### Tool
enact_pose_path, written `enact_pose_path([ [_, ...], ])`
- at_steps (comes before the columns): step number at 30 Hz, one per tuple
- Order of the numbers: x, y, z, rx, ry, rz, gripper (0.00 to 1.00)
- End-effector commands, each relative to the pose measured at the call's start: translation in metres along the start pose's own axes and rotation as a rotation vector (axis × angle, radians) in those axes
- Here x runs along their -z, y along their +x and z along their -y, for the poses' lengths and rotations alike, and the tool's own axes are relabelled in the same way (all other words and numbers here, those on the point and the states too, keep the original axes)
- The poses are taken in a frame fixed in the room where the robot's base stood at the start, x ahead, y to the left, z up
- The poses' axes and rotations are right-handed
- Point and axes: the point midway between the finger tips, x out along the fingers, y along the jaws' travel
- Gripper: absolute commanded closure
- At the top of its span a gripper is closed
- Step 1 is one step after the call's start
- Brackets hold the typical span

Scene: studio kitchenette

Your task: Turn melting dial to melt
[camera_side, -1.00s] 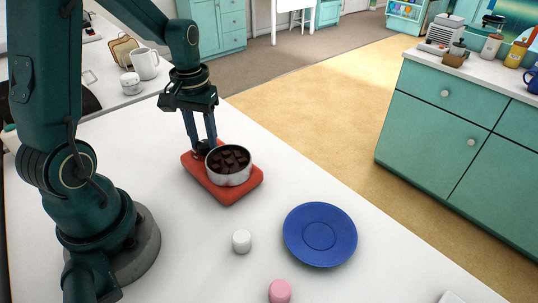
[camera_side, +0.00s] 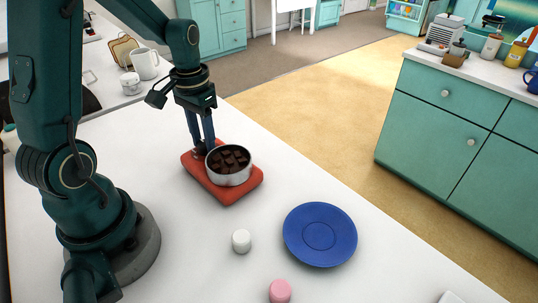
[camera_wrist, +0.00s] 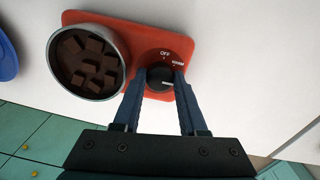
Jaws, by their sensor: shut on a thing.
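The red melting base (camera_side: 222,188) lies on the white counter and carries a round metal pot (camera_side: 230,178) of dark chocolate chunks. My gripper (camera_side: 204,146) points down at the dial end of the base. In the wrist view its two blue fingers (camera_wrist: 160,84) are shut on the dial, one on each side. A pale mark shows on the dial, but I cannot tell which setting it indicates; "melt" is not legible.
A blue plate (camera_side: 320,235), a white marshmallow-like piece (camera_side: 241,241) and a pink one (camera_side: 280,291) lie on the counter in front. A white mug (camera_side: 145,64) and jar (camera_side: 130,83) stand behind.

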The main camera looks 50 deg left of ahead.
Motion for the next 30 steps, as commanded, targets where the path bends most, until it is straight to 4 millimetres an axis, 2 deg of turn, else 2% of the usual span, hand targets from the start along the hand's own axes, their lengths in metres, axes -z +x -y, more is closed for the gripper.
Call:
enact_pose_path([
  [3,0.0013,0.0001,0.0001,0.001,0.001,-0.005,1.00],
  [4,0.0013,0.0001,0.0001,0.001,0.001,-0.005,0.47],
  [5,0.0012,0.0001,0.0001,0.001,0.000,-0.004,0.36],
  [6,0.0011,0.0001,0.0001,0.001,0.000,-0.004,0.28],
  [17,0.0000,0.0001,-0.0004,-0.001,-0.034,-0.001,0.28],
  [23,0.0002,0.0000,-0.0007,-0.001,-0.206,-0.004,0.28],
  [30,0.0001,-0.0001,-0.0010,-0.001,-0.499,-0.008,0.28],
])
